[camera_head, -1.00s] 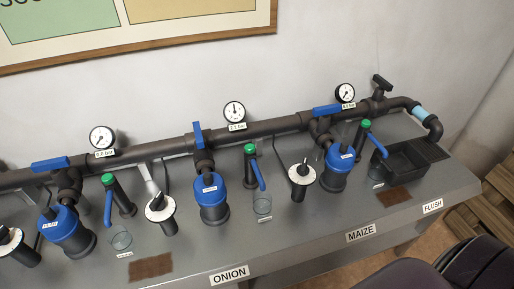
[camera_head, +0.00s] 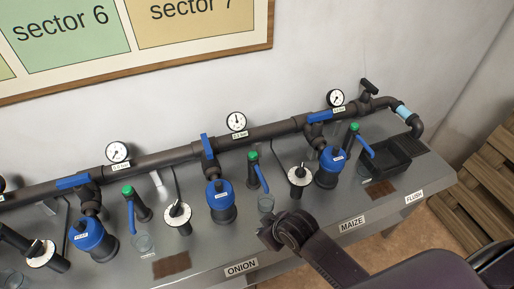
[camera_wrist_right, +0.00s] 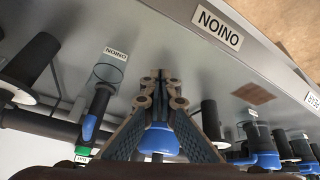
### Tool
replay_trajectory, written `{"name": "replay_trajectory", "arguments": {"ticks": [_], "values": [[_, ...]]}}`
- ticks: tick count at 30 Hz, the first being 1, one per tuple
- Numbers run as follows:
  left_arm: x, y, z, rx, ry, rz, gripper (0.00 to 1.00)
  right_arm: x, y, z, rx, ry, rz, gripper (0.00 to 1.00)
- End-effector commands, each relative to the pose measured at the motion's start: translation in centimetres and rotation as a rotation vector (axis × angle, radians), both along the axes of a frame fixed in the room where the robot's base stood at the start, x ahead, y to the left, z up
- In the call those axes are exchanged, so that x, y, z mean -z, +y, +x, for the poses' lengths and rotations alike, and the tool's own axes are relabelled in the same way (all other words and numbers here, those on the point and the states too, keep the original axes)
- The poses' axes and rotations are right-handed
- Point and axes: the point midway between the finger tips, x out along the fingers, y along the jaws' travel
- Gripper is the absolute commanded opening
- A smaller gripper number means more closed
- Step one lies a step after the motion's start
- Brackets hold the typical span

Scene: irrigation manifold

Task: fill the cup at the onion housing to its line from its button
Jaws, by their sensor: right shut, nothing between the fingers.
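The onion housing (camera_head: 220,198) is a blue-topped dark canister behind the ONION label (camera_head: 241,268). A dark post with a green button top (camera_head: 253,156) and a blue lever (camera_head: 262,178) stands to its right. The clear cup (camera_head: 265,203) stands below that post and looks empty; its line is too small to see. My right gripper (camera_head: 268,235) is shut and empty, in front of the cup, apart from it. In the right wrist view, the shut fingers (camera_wrist_right: 157,82) point over the bench, with the cup (camera_wrist_right: 108,72) to their left. My left gripper is not in view.
Similar housings, posts and cups stand along the grey bench (camera_head: 210,258), under a dark pipe (camera_head: 180,155) with gauges. A black and white knob (camera_head: 298,176) stands right of the cup. A brown mat (camera_head: 171,265) lies front left. A black basin (camera_head: 390,157) is at right.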

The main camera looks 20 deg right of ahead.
Motion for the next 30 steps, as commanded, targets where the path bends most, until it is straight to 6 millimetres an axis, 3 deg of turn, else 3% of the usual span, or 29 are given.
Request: {"name": "replay_trajectory", "arguments": {"ticks": [1,8,16,21,30], "values": [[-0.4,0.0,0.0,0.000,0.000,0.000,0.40,-1.5,0.3,2.6,-0.051,-0.044,-0.014,0.00],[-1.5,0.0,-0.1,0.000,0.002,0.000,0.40,-7.2,1.2,11.2,-0.235,-0.191,-0.076,0.00],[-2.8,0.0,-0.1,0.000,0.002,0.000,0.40,-14.4,-1.6,19.7,-0.369,-0.320,-0.196,0.00],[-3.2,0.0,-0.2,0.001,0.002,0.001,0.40,-18.0,-4.0,23.2,-0.400,-0.368,-0.258,0.00],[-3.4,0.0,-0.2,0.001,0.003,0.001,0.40,-20.0,-5.5,24.9,-0.411,-0.391,-0.289,0.00]]}}
